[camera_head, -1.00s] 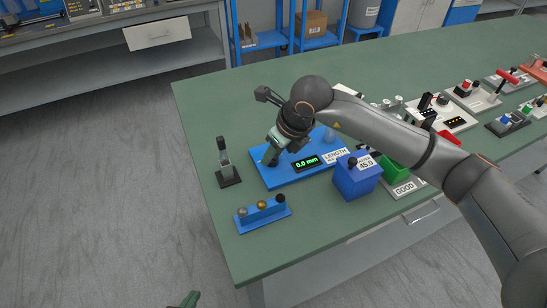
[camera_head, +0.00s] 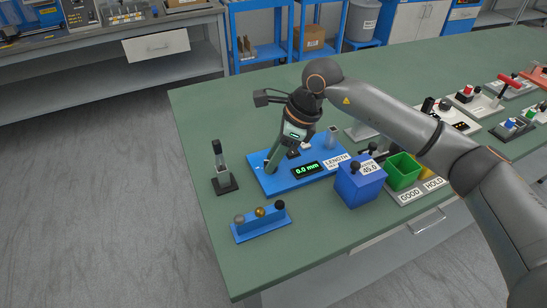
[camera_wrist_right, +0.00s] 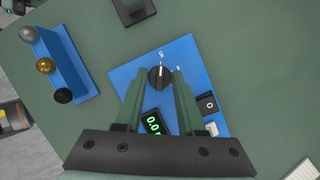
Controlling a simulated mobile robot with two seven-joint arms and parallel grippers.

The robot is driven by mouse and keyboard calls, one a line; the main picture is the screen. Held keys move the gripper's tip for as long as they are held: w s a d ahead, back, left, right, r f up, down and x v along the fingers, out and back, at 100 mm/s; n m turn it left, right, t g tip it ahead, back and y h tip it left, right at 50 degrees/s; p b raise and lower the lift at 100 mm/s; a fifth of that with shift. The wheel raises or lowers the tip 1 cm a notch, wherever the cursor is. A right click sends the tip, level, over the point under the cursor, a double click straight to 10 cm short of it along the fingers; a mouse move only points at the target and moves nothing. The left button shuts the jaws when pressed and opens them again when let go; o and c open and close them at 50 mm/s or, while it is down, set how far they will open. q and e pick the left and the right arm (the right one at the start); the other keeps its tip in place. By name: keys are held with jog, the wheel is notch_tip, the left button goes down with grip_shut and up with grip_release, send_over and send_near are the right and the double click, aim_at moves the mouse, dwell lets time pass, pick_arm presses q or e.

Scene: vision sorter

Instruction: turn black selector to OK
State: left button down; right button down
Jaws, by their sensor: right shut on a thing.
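The black selector (camera_wrist_right: 158,84) is a round knob with a white pointer line, on the blue LENGTH gauge board (camera_head: 284,184). The board also shows in the wrist view (camera_wrist_right: 203,82). My right gripper (camera_head: 270,168) comes down at a tilt onto the board's left end. In the wrist view its two green fingers (camera_wrist_right: 162,77) stand on either side of the selector, shut on it. The pointer line points roughly up in that view, toward a small white mark that I cannot read surely. The display (camera_head: 306,170) reads 0.0 mm. My left gripper is not in view.
A blue rack with several balls (camera_head: 262,227) is at the front left. A dark stand (camera_head: 222,182) is left of the board. A blue box marked 45.0 (camera_head: 357,190) and a green bin (camera_head: 402,174) are to its right. The table's front left corner is clear.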

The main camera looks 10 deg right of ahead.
dwell(0.4)
jog(key=c, duration=0.5)
grip_release()
jog(key=p+v, duration=0.1)
jog(key=v, duration=1.1)
jog(key=shift+d+r, duration=0.15)
jog(key=shift+r, duration=0.1)
